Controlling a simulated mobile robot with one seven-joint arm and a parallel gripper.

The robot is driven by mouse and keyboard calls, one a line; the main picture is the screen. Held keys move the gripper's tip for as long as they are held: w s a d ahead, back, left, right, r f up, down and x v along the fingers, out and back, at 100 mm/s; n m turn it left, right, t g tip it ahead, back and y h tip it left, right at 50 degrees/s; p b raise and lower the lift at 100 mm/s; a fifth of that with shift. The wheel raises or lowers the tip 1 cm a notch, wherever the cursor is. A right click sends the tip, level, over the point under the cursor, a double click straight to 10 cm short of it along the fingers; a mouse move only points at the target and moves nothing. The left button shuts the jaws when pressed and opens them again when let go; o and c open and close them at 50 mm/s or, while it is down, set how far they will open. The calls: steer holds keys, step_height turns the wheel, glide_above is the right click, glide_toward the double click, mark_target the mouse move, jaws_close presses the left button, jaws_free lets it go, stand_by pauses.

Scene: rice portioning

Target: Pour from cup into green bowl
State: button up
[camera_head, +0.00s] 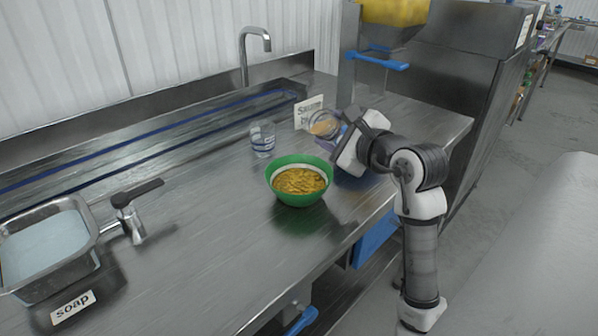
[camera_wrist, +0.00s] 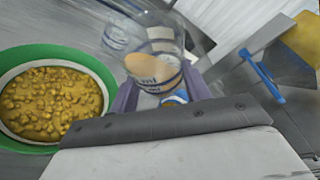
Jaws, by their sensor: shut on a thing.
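The green bowl (camera_head: 298,196) stands on the steel counter and holds a yellow-brown, lumpy food. In the wrist view the bowl (camera_wrist: 110,75) is at the left edge, partly cut off. My gripper (camera_head: 336,140) is above the counter, behind and right of the bowl. It is shut on a clear cup (camera_head: 322,122) with a tan content inside. In the wrist view the cup (camera_wrist: 155,60) sits between the fingers (camera_wrist: 160,98) and looks tilted. The cup is apart from the bowl. The fingertips are partly hidden in the head view.
A second clear cup (camera_head: 263,138) with blue markings stands behind the bowl, left of my gripper. A small sign (camera_head: 308,110) is close behind the held cup. A sink (camera_head: 45,250) with a tap and a soap label (camera_head: 72,306) are at left. The counter between sink and bowl is clear.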

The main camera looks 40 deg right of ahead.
mark_target(332, 125)
steer(key=shift+r+n, duration=0.3)
steer(key=shift+n, duration=0.1)
stand_by(0.3)
steer(key=shift+d+f+n+t+h+b, duration=0.1)
steer(key=shift+f+n+t+h+b, duration=0.3)
steer(key=shift+n+b, duration=0.55)
steer(key=shift+r+n+t+b, duration=0.35)
steer(key=shift+r+n+t, duration=0.15)
steer(key=shift+r+n, duration=0.05)
stand_by(0.9)
steer(key=shift+s+a+r+n+t+b, duration=0.1)
steer(key=shift+a+r+n+t+b, duration=0.1)
steer(key=shift+a+n+b, duration=0.55)
steer(key=shift+s+a+r+n+t+b, duration=0.1)
steer(key=shift+a+r+n+b, duration=0.1)
steer(key=shift+b, duration=0.95)
steer(key=shift+a+r+n+t+b, duration=0.2)
steer(key=shift+r+n+t+b, duration=0.3)
steer(key=shift+n+b, duration=1.05)
